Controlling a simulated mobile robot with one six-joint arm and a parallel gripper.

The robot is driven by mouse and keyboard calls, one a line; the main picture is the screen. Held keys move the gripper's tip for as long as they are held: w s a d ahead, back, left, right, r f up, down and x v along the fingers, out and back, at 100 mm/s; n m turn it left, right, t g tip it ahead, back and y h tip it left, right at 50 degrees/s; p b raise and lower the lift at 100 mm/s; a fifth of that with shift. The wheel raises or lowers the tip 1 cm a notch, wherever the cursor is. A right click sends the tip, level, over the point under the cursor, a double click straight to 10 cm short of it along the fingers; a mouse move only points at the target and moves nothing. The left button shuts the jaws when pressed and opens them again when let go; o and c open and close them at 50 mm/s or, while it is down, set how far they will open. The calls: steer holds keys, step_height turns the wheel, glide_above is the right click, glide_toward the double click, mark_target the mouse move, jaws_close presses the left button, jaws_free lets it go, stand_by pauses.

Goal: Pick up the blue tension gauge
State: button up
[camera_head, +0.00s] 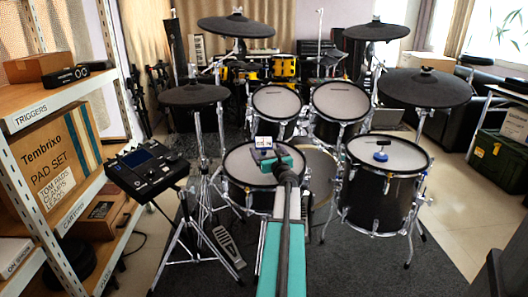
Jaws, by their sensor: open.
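The blue tension gauge (381,156) is a small, round blue thing. It lies on the white mesh pad of the right front drum (399,149), a little left of the pad's middle. My arm reaches up from the bottom middle, and my gripper (264,143) is at its far end, in front of the left front drum's pad (238,165). My gripper is open, small in view and partly hidden by my wrist. It is to the left of the gauge and well apart from it. Nothing shows between its fingers.
Dark cymbal pads (425,88) on stands rise around the drums. A drum module (146,168) stands at left beside a shelf (45,98) with boxes. A green case (497,158) is at right. Bare floor (455,210) shows right of the right front drum.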

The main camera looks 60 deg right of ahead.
mark_target(263, 145)
steer(key=shift+w+d, duration=0.1)
steer(key=shift+b+x, duration=0.85)
steer(key=shift+x, duration=1.6)
steer(key=shift+r, duration=0.1)
steer(key=c, duration=1.5)
